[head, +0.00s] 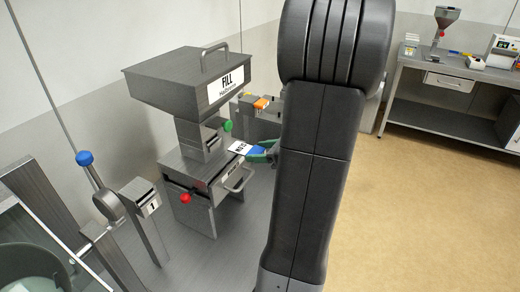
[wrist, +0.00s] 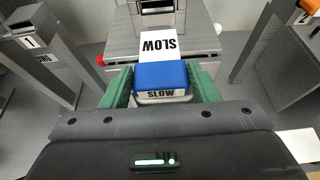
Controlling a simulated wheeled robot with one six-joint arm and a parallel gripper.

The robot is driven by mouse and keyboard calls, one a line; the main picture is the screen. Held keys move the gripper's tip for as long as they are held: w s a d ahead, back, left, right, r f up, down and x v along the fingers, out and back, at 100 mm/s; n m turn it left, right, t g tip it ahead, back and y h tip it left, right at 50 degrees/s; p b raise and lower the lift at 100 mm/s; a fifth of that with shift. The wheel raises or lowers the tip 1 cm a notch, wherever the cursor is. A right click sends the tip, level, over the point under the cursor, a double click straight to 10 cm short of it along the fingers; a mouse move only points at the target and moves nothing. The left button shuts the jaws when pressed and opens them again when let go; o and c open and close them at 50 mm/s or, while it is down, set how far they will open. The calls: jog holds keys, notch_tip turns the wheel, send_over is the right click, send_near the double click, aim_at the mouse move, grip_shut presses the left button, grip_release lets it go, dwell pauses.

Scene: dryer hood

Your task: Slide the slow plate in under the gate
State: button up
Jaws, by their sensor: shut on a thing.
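The slow plate is a white plate marked SLOW (wrist: 172,45) with a blue grip block (wrist: 160,77) at its near end. My gripper (wrist: 162,88) is shut on the blue block, with green fingers on both sides. In the wrist view the plate points ahead toward the grey machine, its far end at or over the machine's ledge. In the head view the plate (head: 240,147) lies level beside the machine marked FILL (head: 226,83), near the gate block (head: 203,137) under the hopper. Whether its tip is under the gate is unclear.
A drawer handle (head: 238,180) sticks out below the plate, and a red knob (head: 185,198) sits on the machine's front. A green knob (head: 228,126) is by the gate. A post marked 1 (head: 148,205) and a blue-topped lever (head: 86,158) stand left.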

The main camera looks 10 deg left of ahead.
aim_at(235, 146)
jog(key=shift+w+a, duration=0.35)
jog(key=shift+a, duration=0.55)
jog(key=shift+w+a, duration=0.3)
jog(key=shift+a, duration=0.6)
jog(key=shift+w+a, duration=0.35)
jog(key=shift+a, duration=0.55)
jog(key=shift+w+a+p, duration=0.3)
jog(key=shift+w+a, duration=0.1)
jog(key=shift+a, duration=0.7)
jog(key=shift+w+a+p, duration=0.3)
jog(key=shift+w+a, duration=0.1)
jog(key=shift+a, duration=0.75)
jog(key=shift+w+a+p, duration=0.3)
jog(key=shift+w+a, duration=0.1)
jog(key=shift+a, duration=0.7)
jog(key=o, duration=1.4)
jog(key=shift+c, duration=0.2)
jog(key=b+v, duration=0.2)
jog(key=v, duration=1.2)
jog(key=shift+a, duration=0.1)
